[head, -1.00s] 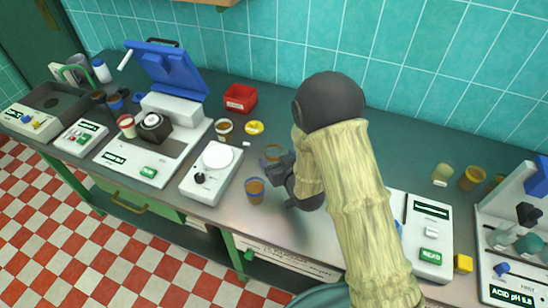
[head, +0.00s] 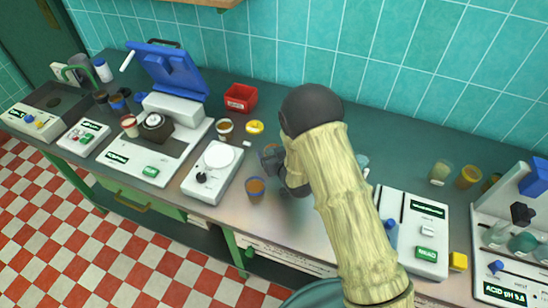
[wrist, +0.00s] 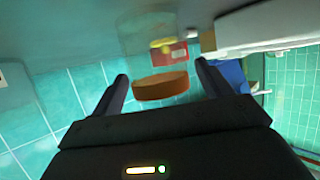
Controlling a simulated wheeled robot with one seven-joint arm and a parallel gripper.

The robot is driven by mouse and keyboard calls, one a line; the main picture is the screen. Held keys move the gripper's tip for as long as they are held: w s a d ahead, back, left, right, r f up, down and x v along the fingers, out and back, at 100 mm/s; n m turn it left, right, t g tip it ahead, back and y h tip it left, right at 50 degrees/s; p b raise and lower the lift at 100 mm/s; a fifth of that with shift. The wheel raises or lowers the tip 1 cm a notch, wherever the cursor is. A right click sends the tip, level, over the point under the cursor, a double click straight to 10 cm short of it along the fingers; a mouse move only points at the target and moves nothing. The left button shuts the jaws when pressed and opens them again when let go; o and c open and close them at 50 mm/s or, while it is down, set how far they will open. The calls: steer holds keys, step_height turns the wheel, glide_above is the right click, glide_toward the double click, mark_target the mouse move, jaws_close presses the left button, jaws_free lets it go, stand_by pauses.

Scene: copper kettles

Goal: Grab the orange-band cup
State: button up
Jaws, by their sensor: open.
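In the wrist view an orange-brown band (wrist: 160,87), which looks like the orange-band cup, lies between the two fingers of my gripper (wrist: 161,72). The fingers are apart, with gaps visible on both sides of it.
A white balance (head: 212,172) stands left of the cups. A brown-filled cup (head: 225,127), a yellow dish (head: 255,127) and a red bin (head: 241,97) are behind. A white device with a green READ label (head: 425,254) is to the right. Tiled wall bounds the back.

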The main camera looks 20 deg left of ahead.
steer(key=shift+c, duration=0.2)
steer(key=c, duration=1)
step_height(320, 180, up, 10)
steer(key=shift+b, duration=0.9)
